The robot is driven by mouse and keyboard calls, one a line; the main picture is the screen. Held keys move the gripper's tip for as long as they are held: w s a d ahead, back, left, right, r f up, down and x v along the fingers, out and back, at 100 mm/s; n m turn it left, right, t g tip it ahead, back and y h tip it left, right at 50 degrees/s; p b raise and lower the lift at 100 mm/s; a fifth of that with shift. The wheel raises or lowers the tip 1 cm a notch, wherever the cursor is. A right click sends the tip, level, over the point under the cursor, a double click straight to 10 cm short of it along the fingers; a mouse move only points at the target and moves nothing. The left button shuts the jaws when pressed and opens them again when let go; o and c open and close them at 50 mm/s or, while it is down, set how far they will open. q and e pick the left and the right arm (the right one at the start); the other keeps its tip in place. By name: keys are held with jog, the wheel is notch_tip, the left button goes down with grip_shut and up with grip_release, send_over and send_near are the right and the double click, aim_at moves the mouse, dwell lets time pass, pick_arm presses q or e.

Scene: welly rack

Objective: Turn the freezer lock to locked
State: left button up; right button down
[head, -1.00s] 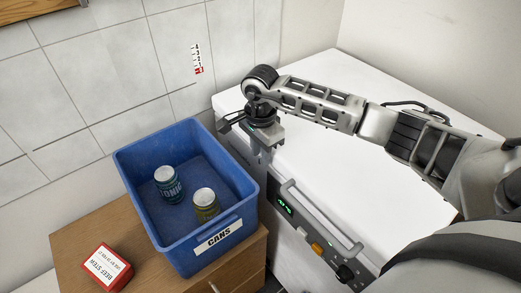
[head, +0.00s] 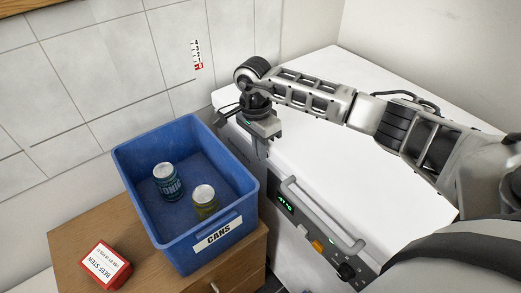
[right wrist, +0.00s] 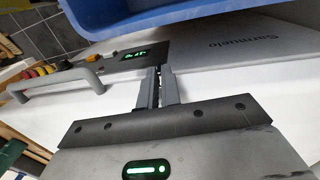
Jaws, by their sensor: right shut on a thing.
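The freezer (head: 310,130) is a white chest with a grey handle (head: 322,215) and a dark control panel on its front. The panel has a green display (head: 286,204), an orange switch (head: 318,246) and a black knob (head: 347,271). My right gripper (head: 261,150) points down at the front edge, beyond the left end of the handle. In the right wrist view its fingers (right wrist: 160,72) are nearly together at the end of the panel, shut on a small part that they mostly hide, apparently the freezer lock. The lock's setting cannot be read. My left gripper is out of view.
A blue bin (head: 150,215) labelled CANS, with two cans (head: 167,182) inside, stands close to the freezer front and the gripper. It rests on a wooden cabinet (head: 150,262) with a red-and-white box (head: 105,265). The freezer lid is clear.

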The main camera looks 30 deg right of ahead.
pick_arm(q)
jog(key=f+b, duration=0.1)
jog(key=b, duration=0.1)
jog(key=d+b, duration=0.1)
jog(key=b, duration=0.1)
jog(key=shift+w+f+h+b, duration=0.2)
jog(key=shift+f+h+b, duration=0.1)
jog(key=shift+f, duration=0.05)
pick_arm(e)
jog(key=g, duration=0.2)
jog(key=w+g, duration=0.1)
jog(key=g, duration=0.2)
jog(key=shift+w+a+f+h, duration=0.1)
jog(key=shift+h, duration=0.3)
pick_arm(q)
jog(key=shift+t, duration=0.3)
pick_arm(e)
jog(key=shift+f+g, duration=0.1)
jog(key=shift+g, duration=0.4)
jog(key=c, duration=1.6)
grip_release()
